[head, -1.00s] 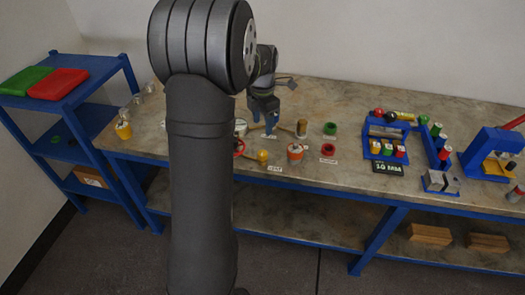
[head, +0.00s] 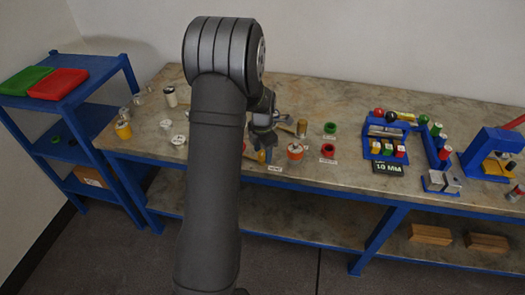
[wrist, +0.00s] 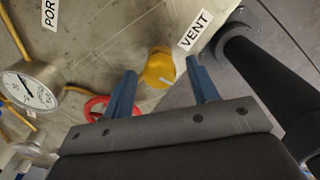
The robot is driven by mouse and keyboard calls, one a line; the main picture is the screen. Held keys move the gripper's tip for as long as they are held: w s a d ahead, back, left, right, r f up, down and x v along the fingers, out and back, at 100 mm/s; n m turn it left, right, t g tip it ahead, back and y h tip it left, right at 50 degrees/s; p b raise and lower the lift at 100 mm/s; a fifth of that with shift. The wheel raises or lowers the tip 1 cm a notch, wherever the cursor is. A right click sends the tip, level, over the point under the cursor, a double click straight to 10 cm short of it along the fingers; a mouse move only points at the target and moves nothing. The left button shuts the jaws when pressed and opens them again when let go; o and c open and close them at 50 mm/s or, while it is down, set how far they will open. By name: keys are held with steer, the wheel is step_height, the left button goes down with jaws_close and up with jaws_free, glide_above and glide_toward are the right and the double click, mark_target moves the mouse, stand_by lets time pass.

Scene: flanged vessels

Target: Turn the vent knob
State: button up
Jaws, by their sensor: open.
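The vent knob (wrist: 158,70) is a yellow round knob with a white mark on its face, beside a VENT label (wrist: 196,31) in the wrist view. My gripper (wrist: 161,68) is open, with its blue fingers on either side of the knob in that view. I cannot tell whether the fingertips are level with it or still above it, and no contact shows. In the head view my gripper (head: 264,146) is low over the bench's front part, and the yellow knob (head: 262,157) shows only partly beside the fingers.
A red handwheel (wrist: 97,106) and a round gauge (wrist: 28,89) lie left of the knob in the wrist view. An orange-and-white vessel (head: 295,151) stands close to its right on the bench (head: 330,180). Red and green ring-shaped parts stand further right.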

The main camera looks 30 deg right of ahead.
steer(key=c, duration=1)
steer(key=shift+m, duration=0.3)
steer(key=m, duration=0.3)
steer(key=shift+m, duration=0.4)
steer(key=m, duration=0.4)
steer(key=shift+m, duration=0.3)
steer(key=m, duration=0.4)
steer(key=shift+m, duration=2.4)
